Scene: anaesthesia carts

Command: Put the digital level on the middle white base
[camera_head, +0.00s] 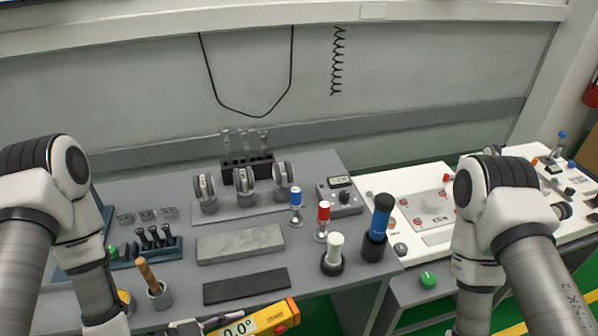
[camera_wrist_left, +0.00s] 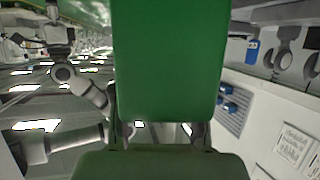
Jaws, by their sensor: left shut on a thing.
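The digital level (camera_head: 262,322) is yellow and orange with a lit display reading about 0.0. It is at the bottom edge of the head view, in front of the bench and partly cut off. My left gripper (camera_head: 188,328) is shut on its left end. In the left wrist view a large green surface (camera_wrist_left: 168,60) fills the middle between the fingers; I cannot tell which face it is. My right gripper is out of view below my right arm.
A dark flat bar (camera_head: 245,286) lies in front of the block. A wooden-handled tool in a cup (camera_head: 156,292), a white-capped tool (camera_head: 333,256) and a blue-handled tool (camera_head: 378,228) stand nearby. Behind are disc-topped stands (camera_head: 246,184). A white panel (camera_head: 412,196) is at right.

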